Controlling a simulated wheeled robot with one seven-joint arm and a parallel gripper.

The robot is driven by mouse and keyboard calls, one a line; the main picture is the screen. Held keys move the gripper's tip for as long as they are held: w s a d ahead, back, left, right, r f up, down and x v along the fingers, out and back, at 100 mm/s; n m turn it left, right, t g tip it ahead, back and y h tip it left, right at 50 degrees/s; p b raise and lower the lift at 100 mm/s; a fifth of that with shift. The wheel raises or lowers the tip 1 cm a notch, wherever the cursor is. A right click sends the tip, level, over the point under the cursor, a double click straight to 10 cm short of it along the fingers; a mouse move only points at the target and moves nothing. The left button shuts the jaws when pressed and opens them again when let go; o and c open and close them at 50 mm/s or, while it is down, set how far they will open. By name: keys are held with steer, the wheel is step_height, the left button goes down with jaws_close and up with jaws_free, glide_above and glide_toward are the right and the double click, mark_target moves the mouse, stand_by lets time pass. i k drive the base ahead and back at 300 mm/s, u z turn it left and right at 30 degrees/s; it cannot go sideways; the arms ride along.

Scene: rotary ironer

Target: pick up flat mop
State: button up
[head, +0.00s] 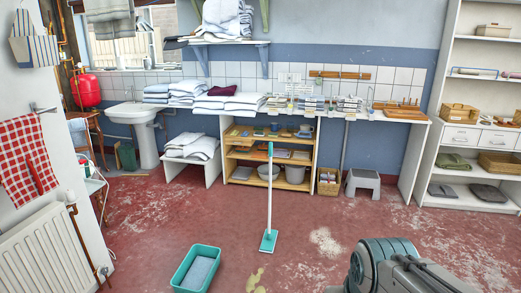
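The flat mop (269,200) stands upright on the red floor in the head view, near the middle. It has a thin pale shaft, a teal grip at the top and a teal flat head (268,241) on the floor. Its upper part overlaps the shelf unit behind it in the picture; I cannot tell whether it leans on anything. Part of my arm shows at the bottom right, to the right of the mop and apart from it in the picture. My gripper's fingers are not visible.
A teal basin (196,268) with a grey-blue thing in it stands on the floor left of the mop head. Behind are a long worktop (340,114), open shelves (232,155) and a grey step stool (362,183). Pale and yellowish patches mark the otherwise clear floor around the mop.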

mark_target(268, 245)
steer(key=u, duration=0.2)
steer(key=i, duration=1.6)
steer(key=z, duration=0.2)
steer(key=i, duration=1.85)
steer(key=z, duration=0.3)
